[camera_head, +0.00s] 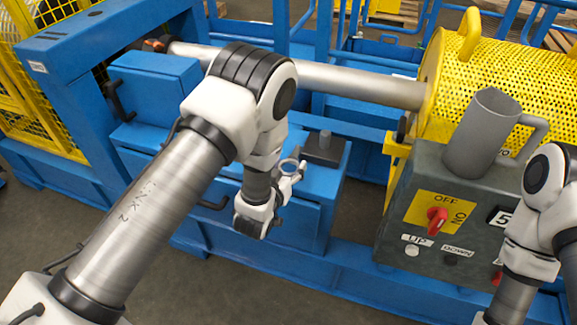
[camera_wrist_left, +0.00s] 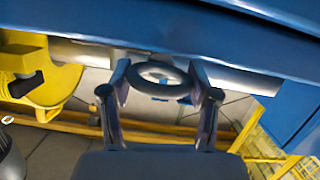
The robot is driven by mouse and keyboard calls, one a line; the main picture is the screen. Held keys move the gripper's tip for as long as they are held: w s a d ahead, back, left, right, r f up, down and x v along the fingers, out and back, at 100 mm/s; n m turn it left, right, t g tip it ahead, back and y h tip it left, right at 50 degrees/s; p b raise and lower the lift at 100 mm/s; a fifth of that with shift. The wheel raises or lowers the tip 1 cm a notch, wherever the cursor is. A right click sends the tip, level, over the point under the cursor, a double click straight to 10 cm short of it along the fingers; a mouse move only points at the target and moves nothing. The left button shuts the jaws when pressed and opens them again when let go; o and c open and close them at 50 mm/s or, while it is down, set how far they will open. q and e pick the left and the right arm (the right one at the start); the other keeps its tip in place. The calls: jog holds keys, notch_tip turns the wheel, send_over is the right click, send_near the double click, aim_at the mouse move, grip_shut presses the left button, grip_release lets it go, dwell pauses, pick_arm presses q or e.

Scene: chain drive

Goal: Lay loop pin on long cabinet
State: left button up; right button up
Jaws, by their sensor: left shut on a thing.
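The loop pin (camera_wrist_left: 160,72), a grey ring in the left wrist view, sits between the two fingers of my left gripper (camera_wrist_left: 160,92). In the head view, the ring (camera_head: 289,166) shows at the fingertips of my left gripper (camera_head: 291,172), which is shut on it. The rest of the pin is hidden. The gripper is in front of the blue cabinet (camera_head: 317,190), which I take to be the long cabinet; my left arm covers part of it. I cannot tell the exact gap between pin and cabinet. My right arm shows at the right edge; its fingers are out of view.
A dark block with a peg (camera_head: 324,148) stands on the cabinet top. A taller blue box (camera_head: 155,85) is at left. A steel shaft (camera_head: 350,82) runs behind to a yellow mesh guard (camera_head: 490,75). A grey mug (camera_head: 482,135) stands on the control box (camera_head: 400,215).

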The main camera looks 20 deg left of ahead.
pick_arm(q)
jog(key=shift+f, duration=0.2)
jog(key=o, duration=1.3)
jog(key=shift+r, duration=0.1)
